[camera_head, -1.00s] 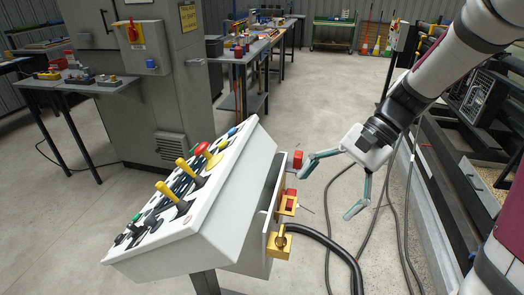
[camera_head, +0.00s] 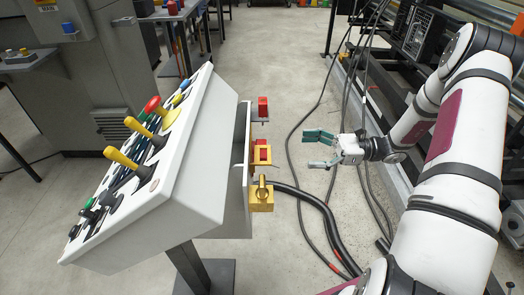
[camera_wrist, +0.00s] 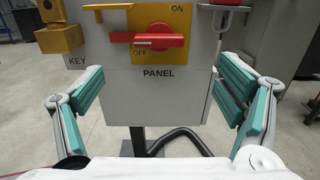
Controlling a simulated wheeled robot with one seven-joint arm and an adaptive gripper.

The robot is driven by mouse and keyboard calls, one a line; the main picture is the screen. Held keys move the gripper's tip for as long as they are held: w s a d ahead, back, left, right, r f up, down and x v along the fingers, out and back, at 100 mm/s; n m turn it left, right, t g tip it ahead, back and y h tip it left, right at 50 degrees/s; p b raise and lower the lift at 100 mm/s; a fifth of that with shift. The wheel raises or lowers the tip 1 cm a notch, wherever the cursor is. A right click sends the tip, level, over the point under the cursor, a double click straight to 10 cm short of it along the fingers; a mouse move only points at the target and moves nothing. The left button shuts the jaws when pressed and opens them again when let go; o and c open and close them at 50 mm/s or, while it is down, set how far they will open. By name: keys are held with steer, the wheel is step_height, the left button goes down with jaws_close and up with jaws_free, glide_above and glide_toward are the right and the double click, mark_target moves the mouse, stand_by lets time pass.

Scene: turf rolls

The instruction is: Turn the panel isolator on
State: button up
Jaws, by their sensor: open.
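The panel isolator is a red handle (camera_wrist: 150,40) on a yellow plate (camera_wrist: 164,18) in the wrist view, above the word PANEL. The handle lies level, with OFF marked at lower left and ON at upper right. In the head view, the isolator (camera_head: 262,154) is on the right side of the white control desk (camera_head: 185,175). My gripper (camera_head: 310,150) is open and empty, to the right of the isolator and apart from it, with its fingers pointing at it. In the wrist view the fingers (camera_wrist: 163,97) show at both sides, below the handle's level.
A yellow key block (camera_wrist: 60,38) is left of the isolator in the wrist view; it is nearer in the head view (camera_head: 262,198). A red part (camera_head: 263,107) sticks out beyond the isolator. A thick black cable (camera_head: 322,212) runs from the desk below.

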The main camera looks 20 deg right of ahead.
steer(key=x, duration=1.3)
steer(key=shift+a, duration=0.25)
steer(key=c, duration=1.2)
